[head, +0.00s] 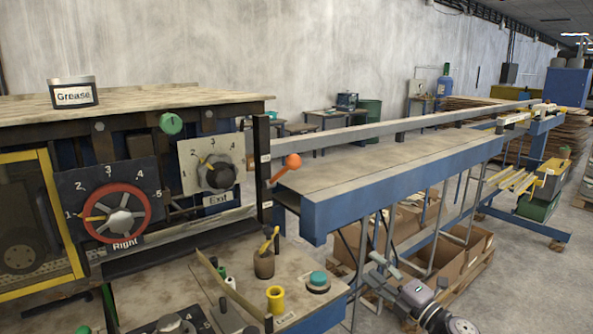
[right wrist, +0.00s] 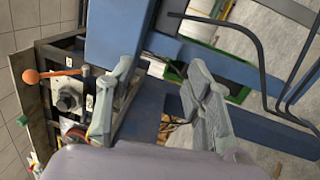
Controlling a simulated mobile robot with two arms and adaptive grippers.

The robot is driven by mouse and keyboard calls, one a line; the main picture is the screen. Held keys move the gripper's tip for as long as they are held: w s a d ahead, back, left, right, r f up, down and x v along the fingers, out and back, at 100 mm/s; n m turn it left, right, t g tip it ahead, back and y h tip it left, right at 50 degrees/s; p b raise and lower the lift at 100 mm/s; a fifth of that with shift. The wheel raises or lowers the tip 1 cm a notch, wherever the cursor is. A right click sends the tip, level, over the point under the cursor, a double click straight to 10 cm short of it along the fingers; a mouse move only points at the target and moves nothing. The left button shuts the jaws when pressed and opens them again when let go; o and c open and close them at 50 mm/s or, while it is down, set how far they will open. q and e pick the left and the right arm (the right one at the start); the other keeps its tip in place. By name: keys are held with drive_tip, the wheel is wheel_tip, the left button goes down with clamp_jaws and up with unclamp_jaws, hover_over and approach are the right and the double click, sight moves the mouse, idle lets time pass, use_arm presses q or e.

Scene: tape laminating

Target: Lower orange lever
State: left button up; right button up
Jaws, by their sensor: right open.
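The orange lever (head: 293,161) has a ball end on a thin rod. It sticks out from the right side of the laminating machine, raised and slanting up to the right, beside the Exit dial (head: 216,175). In the right wrist view its orange ball (right wrist: 31,76) is at the far left, outside my fingers. My right gripper (head: 374,268) is low and to the right of the lever, beneath the blue conveyor table. It is open and empty, with its two fingers apart in the wrist view (right wrist: 161,66). My left gripper is out of view.
The blue-edged conveyor table (head: 385,178) runs to the right behind the lever. A red Right dial (head: 116,213), a green knob (head: 171,123) and a Grease box (head: 73,93) are on the machine. A yellow spool (head: 275,300) stands on the lower shelf; cardboard boxes (head: 455,262) lie beneath the conveyor.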

drive_tip(key=s+a+r+n+g+y+b, duration=0.1)
drive_tip(key=s+a+r+n+g+y, duration=0.1)
drive_tip(key=r+n, duration=0.55)
drive_tip(key=s+a+r+n+g+y+b, duration=0.1)
drive_tip(key=s+a+r+n+g+y, duration=0.3)
drive_tip(key=r, duration=0.6)
drive_tip(key=n+t+h, duration=0.1)
drive_tip(key=n+h, duration=0.2)
drive_tip(key=n, duration=0.6)
approach(300, 162)
drive_tip(key=shift+m, duration=0.25)
drive_tip(key=p+x, duration=0.5)
drive_tip(key=x, duration=0.5)
drive_tip(key=shift+w+a, duration=0.15)
drive_tip(key=shift+a, duration=0.05)
drive_tip(key=shift+w+a+f, duration=0.15)
drive_tip(key=shift+w+a, duration=0.25)
drive_tip(key=shift+a, duration=0.05)
drive_tip(key=shift+c, duration=0.2)
clamp_jaws()
